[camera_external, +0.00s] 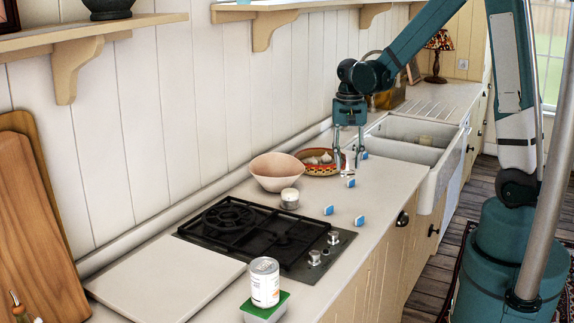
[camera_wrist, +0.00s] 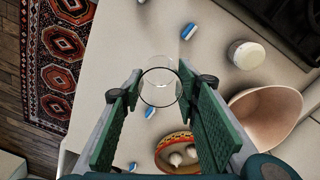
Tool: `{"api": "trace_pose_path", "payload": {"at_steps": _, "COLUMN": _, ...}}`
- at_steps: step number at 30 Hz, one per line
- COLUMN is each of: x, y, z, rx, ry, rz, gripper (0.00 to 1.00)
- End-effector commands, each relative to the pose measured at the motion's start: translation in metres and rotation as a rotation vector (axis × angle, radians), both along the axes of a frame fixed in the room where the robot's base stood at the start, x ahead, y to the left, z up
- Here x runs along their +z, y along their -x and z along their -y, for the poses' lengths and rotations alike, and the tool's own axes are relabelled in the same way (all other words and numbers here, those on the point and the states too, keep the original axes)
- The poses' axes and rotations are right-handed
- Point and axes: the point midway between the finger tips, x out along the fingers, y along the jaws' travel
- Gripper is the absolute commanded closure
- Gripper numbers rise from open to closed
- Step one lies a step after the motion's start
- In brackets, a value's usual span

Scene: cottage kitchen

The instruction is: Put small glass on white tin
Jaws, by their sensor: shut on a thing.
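My gripper (camera_external: 349,163) points down over the counter, beyond the hob in the external view. It is shut on the small clear glass (camera_wrist: 161,86), which shows between the green finger pads in the wrist view. The glass is hard to make out in the external view, and I cannot tell whether it touches the counter. A small round white tin (camera_external: 290,199) stands beside the hob; it also shows in the wrist view (camera_wrist: 246,55), apart from my gripper. A taller white can (camera_external: 265,280) stands upright on a green-lidded box in the foreground.
A pinkish bowl (camera_external: 277,173) and a patterned basket (camera_external: 318,168) with garlic-like bulbs stand near my gripper. Several blue-and-white blocks (camera_external: 328,210) lie along the counter. The black hob (camera_external: 262,236) lies toward the foreground, the sink (camera_external: 414,140) behind. A shelf (camera_external: 287,14) overhangs the wall side.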

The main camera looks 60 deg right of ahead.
Motion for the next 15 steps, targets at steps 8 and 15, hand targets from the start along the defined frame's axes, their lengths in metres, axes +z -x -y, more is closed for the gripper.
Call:
{"api": "trace_pose_path", "payload": {"at_steps": 8, "x": 0.012, "y": -0.024, "z": -0.056, "rx": 0.127, "ry": -0.001, "rz": 0.002, "gripper": 0.83}}
{"api": "trace_pose_path", "payload": {"at_steps": 15, "x": 0.022, "y": -0.039, "z": -0.105, "rx": 0.234, "ry": -0.003, "rz": 0.002, "gripper": 0.83}}
